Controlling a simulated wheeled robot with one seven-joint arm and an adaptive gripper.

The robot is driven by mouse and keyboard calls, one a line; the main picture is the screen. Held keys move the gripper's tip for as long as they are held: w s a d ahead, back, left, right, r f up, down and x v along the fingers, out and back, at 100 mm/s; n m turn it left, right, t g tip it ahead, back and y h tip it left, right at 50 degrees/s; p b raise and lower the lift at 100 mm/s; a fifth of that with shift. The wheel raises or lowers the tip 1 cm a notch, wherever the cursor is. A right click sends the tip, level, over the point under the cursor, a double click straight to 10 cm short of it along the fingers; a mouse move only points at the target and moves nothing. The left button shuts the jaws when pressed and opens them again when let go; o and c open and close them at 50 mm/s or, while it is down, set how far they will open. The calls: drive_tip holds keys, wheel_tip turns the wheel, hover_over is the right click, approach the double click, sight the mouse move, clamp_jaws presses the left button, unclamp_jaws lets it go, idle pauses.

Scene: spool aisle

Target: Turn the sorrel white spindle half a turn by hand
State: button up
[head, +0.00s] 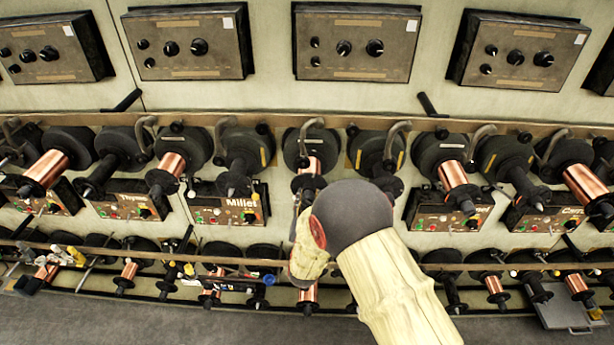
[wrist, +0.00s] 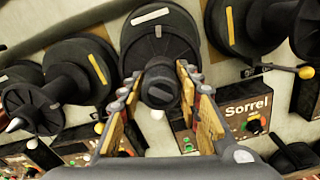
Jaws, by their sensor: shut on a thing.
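In the wrist view, the sorrel white spindle (wrist: 160,88) points at the camera, with a dark round disc behind it that carries a white mark (wrist: 153,15). The Sorrel label (wrist: 248,107) is on the control panel to its right. My gripper (wrist: 160,72) is shut on the spindle's end, one finger on each side. In the head view, the spindle's dark disc (head: 311,142) shows above my arm. My arm hides most of the fingers and the Sorrel panel there.
A yellow-marked spindle (wrist: 62,88) stands close on the left, and another dark disc (wrist: 250,25) on the right. The Millet panel (head: 240,204) is left of my arm. A lower row of spindles runs beneath, and grey control boxes (head: 358,45) hang above.

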drive_tip(key=shift+w+a+r+n+p, duration=0.25)
drive_tip(key=shift+w+r+p, duration=0.3)
drive_tip(key=shift+p, duration=3)
drive_tip(key=shift+s+n+p, duration=0.15)
drive_tip(key=shift+n+p, duration=0.1)
drive_tip(key=shift+p, duration=2)
drive_tip(key=shift+s+d+f+p, duration=0.15)
drive_tip(key=shift+f+p, duration=0.2)
drive_tip(key=shift+p, duration=0.7)
drive_tip(key=shift+s+f, duration=0.1)
drive_tip(key=shift+f, duration=0.15)
drive_tip(key=o, duration=0.8)
drive_tip(key=shift+s, duration=0.1)
drive_tip(key=shift+o, duration=1.1)
drive_tip(key=shift+s+r, duration=0.1)
drive_tip(key=shift+s, duration=0.1)
drive_tip(key=shift+o, duration=1.1)
drive_tip(key=shift+w+d, duration=0.1)
drive_tip(key=shift+w, duration=0.05)
